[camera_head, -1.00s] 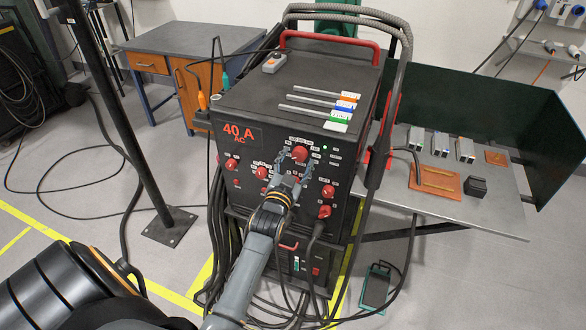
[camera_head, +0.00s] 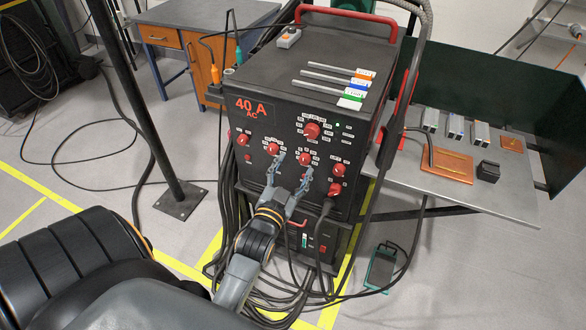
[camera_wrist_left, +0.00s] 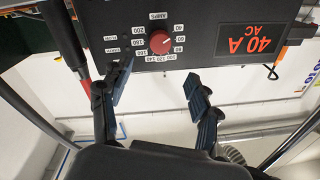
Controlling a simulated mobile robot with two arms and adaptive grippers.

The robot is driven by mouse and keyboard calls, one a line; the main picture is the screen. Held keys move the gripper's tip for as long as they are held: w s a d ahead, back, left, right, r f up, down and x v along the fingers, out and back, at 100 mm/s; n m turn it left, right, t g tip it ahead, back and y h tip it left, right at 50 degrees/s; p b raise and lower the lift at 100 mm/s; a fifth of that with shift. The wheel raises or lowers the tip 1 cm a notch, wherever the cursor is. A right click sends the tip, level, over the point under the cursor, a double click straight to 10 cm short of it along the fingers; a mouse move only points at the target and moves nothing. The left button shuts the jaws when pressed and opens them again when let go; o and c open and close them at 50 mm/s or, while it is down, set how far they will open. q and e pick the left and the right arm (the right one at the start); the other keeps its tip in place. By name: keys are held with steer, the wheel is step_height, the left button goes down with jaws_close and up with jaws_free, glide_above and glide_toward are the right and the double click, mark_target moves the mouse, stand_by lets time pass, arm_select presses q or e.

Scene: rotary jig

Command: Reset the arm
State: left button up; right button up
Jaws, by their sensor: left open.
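My left gripper (camera_head: 289,178) is open, its two fingers spread and empty in front of the black machine's control panel. In the head view it appears below the large red knob (camera_head: 312,130) and overlaps the lower panel. The left wrist view shows the open gripper (camera_wrist_left: 158,80) with the red amps knob (camera_wrist_left: 160,42) beyond the gap between the fingertips, apart from them. Numbers ring this knob. My left arm extends in from the lower left. My right gripper is out of view.
The machine (camera_head: 285,85) carries a red "40 A AC" sign (camera_head: 255,108) and several smaller knobs. Cables hang around it. A metal table (camera_head: 480,205) with a green screen stands right. A black pole (camera_head: 150,125) stands left. A pedal (camera_head: 381,268) lies on the floor.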

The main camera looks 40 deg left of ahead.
arm_select(q)
steer(key=shift+f, duration=0.1)
steer(key=s+d+f+g+h, duration=0.2)
steer(key=s+d+f, duration=0.1)
steer(key=f, duration=0.8)
steer(key=s+d+f+m+g+h, duration=0.1)
steer(key=s+d+f+g, duration=0.2)
steer(key=f, duration=0.7)
steer(key=s+d+f+g+h, duration=0.2)
steer(key=d+f, duration=0.2)
steer(key=f, duration=0.7)
steer(key=s+d+f+g, duration=0.3)
steer(key=s+f+g, duration=0.2)
steer(key=s+f, duration=0.85)
steer(key=s+a+f+g, duration=0.1)
steer(key=s+f+g, duration=0.1)
steer(key=s, duration=0.7)
steer(key=s+a+f+g, duration=0.1)
steer(key=s+f, duration=0.3)
steer(key=s, duration=0.6)
steer(key=shift+s+a+f+m+g, duration=0.15)
steer(key=shift+a+f+m+g, duration=0.2)
steer(key=shift+g, duration=0.45)
